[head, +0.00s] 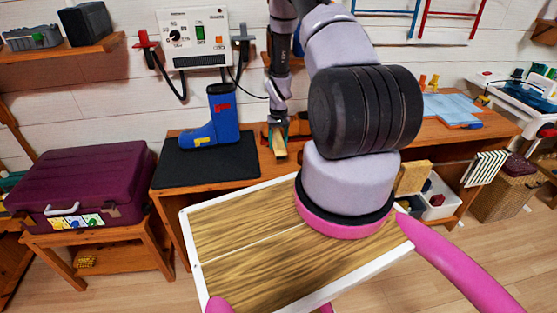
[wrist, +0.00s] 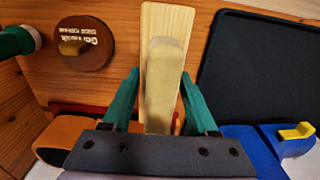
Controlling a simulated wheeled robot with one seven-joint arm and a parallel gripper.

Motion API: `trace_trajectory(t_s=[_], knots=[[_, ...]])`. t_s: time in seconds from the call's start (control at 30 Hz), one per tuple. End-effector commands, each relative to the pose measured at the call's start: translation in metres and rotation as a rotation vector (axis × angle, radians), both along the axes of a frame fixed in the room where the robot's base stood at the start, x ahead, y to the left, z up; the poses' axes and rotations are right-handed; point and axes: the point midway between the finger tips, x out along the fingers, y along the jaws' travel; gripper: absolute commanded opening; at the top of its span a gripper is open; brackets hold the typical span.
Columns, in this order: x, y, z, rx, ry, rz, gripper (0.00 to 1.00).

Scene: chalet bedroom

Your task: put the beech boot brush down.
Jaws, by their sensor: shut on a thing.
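The beech boot brush (wrist: 171,22) is a pale wooden block between the green fingers of my gripper (wrist: 161,82) in the wrist view. My gripper is shut on it. In the head view my gripper (head: 279,136) is over the wooden desk, just right of the black mat, with the brush (head: 280,151) pointing down and toward the front edge. I cannot tell whether the brush touches the desk. The black mat (wrist: 262,70) is to the right in the wrist view. A blue boot (head: 222,118) stands upright on the mat in the head view.
A dark round item with pale lettering (wrist: 83,43) lies on the wood in the wrist view. A control box (head: 194,38) hangs on the wall. A purple case (head: 85,182) stands left of the desk. The mat's front (head: 190,178) is bare. My arm hides part of the desk.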

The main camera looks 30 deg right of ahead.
Motion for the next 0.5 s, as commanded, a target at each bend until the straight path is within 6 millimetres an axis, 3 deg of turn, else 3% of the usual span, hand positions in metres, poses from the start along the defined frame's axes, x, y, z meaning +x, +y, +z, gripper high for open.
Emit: trace_trajectory(t_s=[0.1, 0.33, 0.5], knots=[[0.0, 0.0, -0.021, 0.0, 0.001, 0.0, 0.0], [0.0, 0.0, -0.04, 0.0, 0.0, 0.001, 0.0], [0.0, 0.001, -0.064, 0.0, 0.001, 0.002, 0.0]])
